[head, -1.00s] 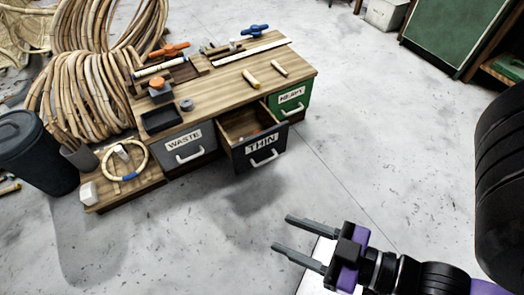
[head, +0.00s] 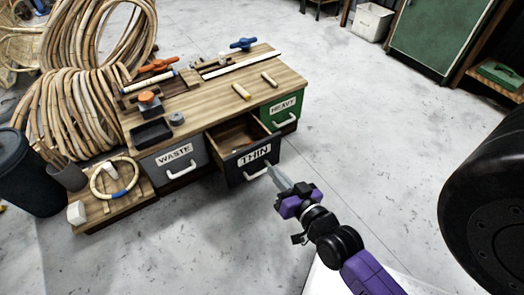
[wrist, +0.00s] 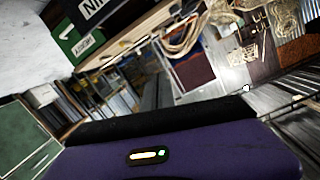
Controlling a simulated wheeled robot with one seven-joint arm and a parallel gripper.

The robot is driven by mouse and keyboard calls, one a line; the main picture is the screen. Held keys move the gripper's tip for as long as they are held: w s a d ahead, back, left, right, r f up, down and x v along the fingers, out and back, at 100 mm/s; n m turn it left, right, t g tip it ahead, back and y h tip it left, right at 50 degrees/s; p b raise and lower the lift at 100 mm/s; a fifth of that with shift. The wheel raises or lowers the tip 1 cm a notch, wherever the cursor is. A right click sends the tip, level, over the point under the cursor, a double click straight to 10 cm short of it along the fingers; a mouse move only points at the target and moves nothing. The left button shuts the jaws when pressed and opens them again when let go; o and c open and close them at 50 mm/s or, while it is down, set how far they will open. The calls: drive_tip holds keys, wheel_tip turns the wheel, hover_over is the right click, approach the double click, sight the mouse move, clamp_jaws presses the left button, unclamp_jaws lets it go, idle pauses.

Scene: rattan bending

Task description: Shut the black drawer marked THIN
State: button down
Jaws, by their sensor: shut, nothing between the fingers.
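The black drawer marked THIN (head: 254,157) is pulled out from the middle of the wooden bench (head: 215,112), with its inside visible. Its label also shows upside down at the top of the wrist view (wrist: 93,7). My gripper (head: 275,172) is shut and empty. In the head view its fingertips are at the right end of the drawer's white handle; I cannot tell whether they touch it. The fingers are not clearly seen in the wrist view.
The grey WASTE drawer (head: 175,160) and the green HEAVY drawer (head: 284,108) flank it and look shut. A rattan ring (head: 114,178) lies on the low shelf at left. Open concrete floor (head: 190,240) lies in front. A large black wheel (head: 485,190) is at right.

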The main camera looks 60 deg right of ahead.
drive_tip(key=w+d+f+m+g+b, duration=0.1)
drive_tip(key=d+f+m+g, duration=0.1)
drive_tip(key=d+f+m, duration=0.6)
drive_tip(key=w+d+f+m+g, duration=0.15)
drive_tip(key=d+f, duration=0.25)
drive_tip(key=d, duration=0.7)
drive_tip(key=m+y, duration=0.3)
drive_tip(key=m, duration=0.2)
approach(258, 146)
drive_tip(key=shift+n+t, duration=0.25)
drive_tip(key=w+d+f+b, duration=0.1)
drive_tip(key=f+b, duration=0.1)
drive_tip(key=w+d+f+b, duration=0.1)
drive_tip(key=w+b, duration=0.1)
drive_tip(key=b, duration=0.1)
drive_tip(key=shift+w+f, duration=0.1)
drive_tip(key=shift+f, duration=0.3)
drive_tip(key=shift+w+d, duration=0.4)
drive_tip(key=shift+w, duration=0.2)
